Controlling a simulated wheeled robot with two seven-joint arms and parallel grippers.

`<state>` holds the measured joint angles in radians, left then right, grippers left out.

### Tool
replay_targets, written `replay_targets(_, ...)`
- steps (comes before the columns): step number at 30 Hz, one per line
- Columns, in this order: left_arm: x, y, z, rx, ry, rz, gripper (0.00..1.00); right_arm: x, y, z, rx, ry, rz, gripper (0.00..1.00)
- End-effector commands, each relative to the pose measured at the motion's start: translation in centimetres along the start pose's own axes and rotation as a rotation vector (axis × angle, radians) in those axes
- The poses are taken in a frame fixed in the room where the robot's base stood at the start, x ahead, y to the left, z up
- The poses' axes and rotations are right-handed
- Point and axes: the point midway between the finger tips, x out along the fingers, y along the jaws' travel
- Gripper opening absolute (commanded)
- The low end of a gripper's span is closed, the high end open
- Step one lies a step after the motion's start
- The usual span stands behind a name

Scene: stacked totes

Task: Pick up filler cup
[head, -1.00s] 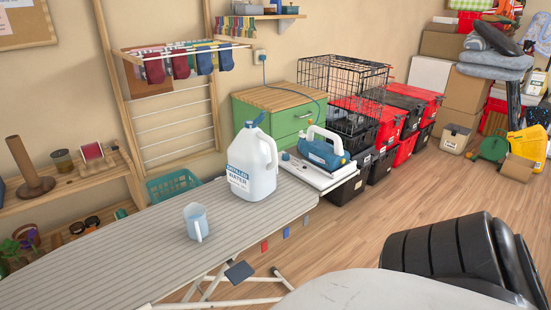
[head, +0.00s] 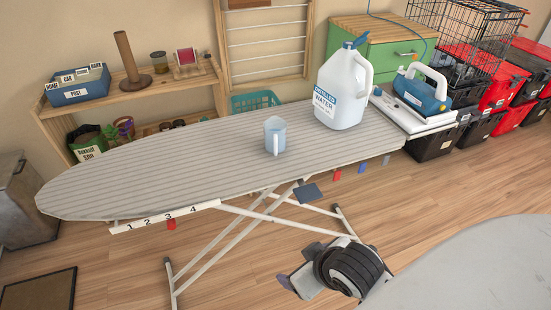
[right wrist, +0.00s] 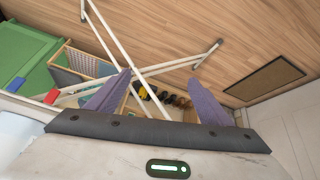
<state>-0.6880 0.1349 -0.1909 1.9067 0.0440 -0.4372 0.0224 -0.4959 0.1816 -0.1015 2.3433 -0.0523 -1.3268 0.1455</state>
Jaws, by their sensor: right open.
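The filler cup (head: 275,137) is a small pale-blue translucent cup with a handle, upright on the ironing board (head: 120,180). My right gripper (head: 296,268) is low in front of the board, below its top and well apart from the cup. In the right wrist view the two purple-grey fingers of this gripper (right wrist: 160,78) stand wide apart with nothing between them. I cannot make out the cup there. My left gripper is not in view.
A large distilled water jug (head: 342,90) stands right of the cup. A blue iron (head: 421,90) rests at the board's right end. Crossed white legs (head: 245,225) stand under the board near my right gripper. The board's left half is clear.

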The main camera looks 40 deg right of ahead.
Motion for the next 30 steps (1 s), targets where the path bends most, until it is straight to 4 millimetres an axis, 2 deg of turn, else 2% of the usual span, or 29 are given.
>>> replay_targets(1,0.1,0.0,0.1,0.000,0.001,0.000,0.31,0.8,1.5,-1.8,0.024,0.049,0.038,0.74)
replay_targets(7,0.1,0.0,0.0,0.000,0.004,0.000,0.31,2.6,6.5,-9.3,0.130,0.281,0.134,0.74)
replay_targets(15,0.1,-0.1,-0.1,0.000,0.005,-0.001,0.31,2.7,12.3,-19.1,0.218,0.601,0.174,0.74)
replay_targets(18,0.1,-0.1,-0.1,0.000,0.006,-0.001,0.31,2.3,13.8,-21.6,0.235,0.687,0.168,0.74)
replay_targets(21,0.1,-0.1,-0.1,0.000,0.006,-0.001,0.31,2.4,14.5,-23.2,0.243,0.730,0.162,0.74)
replay_targets(30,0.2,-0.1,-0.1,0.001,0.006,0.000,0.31,5.2,15.5,-26.1,0.244,0.737,0.160,0.74)
